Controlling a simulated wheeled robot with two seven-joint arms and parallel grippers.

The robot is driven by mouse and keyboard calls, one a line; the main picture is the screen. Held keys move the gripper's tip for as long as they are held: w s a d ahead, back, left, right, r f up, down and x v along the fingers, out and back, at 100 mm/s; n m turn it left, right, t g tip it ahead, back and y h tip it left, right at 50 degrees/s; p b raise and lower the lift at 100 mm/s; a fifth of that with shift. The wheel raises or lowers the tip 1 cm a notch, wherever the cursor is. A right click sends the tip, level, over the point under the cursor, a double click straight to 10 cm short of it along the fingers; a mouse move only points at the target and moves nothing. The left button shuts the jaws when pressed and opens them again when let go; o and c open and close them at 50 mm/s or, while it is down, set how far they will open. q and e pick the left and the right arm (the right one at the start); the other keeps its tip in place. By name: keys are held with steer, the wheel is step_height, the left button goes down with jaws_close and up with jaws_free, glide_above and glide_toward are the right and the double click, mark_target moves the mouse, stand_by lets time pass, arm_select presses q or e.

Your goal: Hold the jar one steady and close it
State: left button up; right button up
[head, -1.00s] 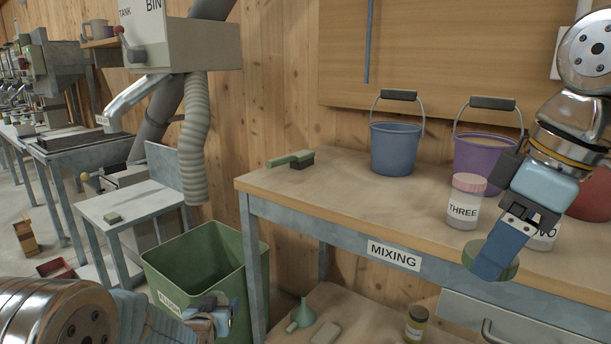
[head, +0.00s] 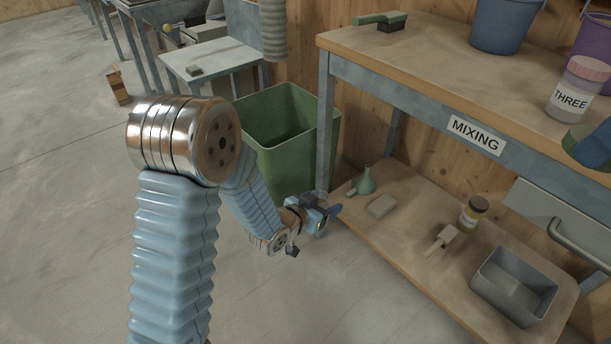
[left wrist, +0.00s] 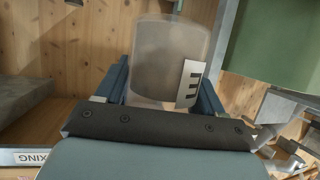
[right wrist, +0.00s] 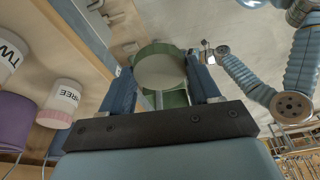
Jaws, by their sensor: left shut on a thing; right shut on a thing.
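Jar one (left wrist: 168,50) is a translucent jar with a white label showing a letter E. In the left wrist view it sits between the fingers of my left gripper (left wrist: 160,88), which is shut on it. In the head view my left gripper (head: 322,216) is low, beside the shelf's left end, and I cannot make out the jar there. My right gripper (right wrist: 162,88) is shut on a round green lid (right wrist: 160,68) with a pale face. In the head view the lid (head: 577,140) is cut off at the right edge, in front of the mixing table. Jar and lid are apart.
Jar THREE (head: 573,90) with a pink lid stands on the table (head: 430,75); jar TWO (right wrist: 10,55) is near it. A green bin (head: 330,140) stands behind my left gripper.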

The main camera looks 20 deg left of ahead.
arm_select(q)
steer(key=s+d+f+m+g+h, duration=0.1)
steer(key=s+d+f+m+h, duration=0.2)
steer(key=d+f, duration=0.2)
steer(key=shift+d+f+g, duration=0.25)
steer(key=shift+d+g, duration=0.15)
steer(key=shift+d, duration=0.15)
